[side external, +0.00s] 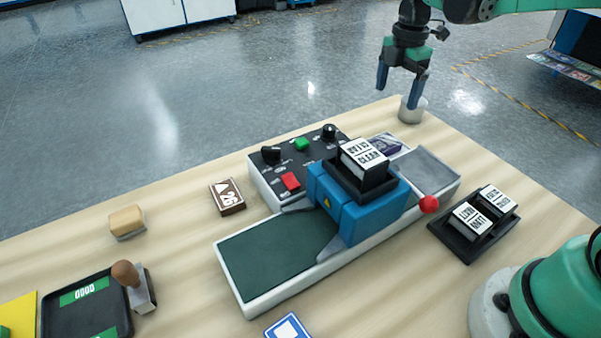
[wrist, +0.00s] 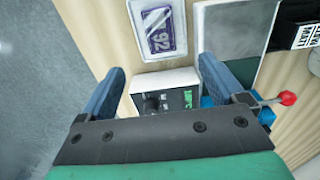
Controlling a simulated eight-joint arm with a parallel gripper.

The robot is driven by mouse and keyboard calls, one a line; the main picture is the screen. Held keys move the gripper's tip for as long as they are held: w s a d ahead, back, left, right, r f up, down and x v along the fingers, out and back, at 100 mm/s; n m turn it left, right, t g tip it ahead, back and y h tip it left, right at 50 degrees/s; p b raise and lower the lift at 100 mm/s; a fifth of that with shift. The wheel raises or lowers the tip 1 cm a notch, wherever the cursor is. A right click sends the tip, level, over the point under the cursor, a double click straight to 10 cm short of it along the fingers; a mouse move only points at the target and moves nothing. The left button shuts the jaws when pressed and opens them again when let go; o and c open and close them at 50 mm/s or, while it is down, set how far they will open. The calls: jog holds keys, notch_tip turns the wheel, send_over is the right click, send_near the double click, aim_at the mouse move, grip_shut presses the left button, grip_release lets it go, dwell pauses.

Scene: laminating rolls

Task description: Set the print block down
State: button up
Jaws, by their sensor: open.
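A white-topped print block (side external: 363,155) with black lettering sits in a black holder on top of the blue roller housing (side external: 357,205) of the laminator. Two similar lettered blocks (side external: 471,217) stand in a black tray (side external: 466,249) to the right; part of one shows in the wrist view (wrist: 302,30). My gripper (side external: 398,92) is open and empty, fingers pointing down, raised near the table's far edge and well apart from the blocks. Both fingers show spread apart in the wrist view (wrist: 162,66), with nothing between them.
A purple card (side external: 385,147) lies at the machine's far end. A control box (side external: 290,165) adjoins the housing, and a red-knobbed lever (side external: 429,204) juts right. A grey cup (side external: 411,110) stands beneath my gripper. A brown card (side external: 227,197) and a wooden-handled stamp (side external: 138,285) lie left.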

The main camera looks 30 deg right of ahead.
jog(key=s+a+r+m+t, duration=0.1)
jog(key=s+a+m+t, duration=0.6)
jog(key=m, duration=1.1)
jog(key=shift+s+a+r, duration=0.15)
jog(key=shift+s+a, duration=0.6)
jog(key=shift+s, duration=1.4)
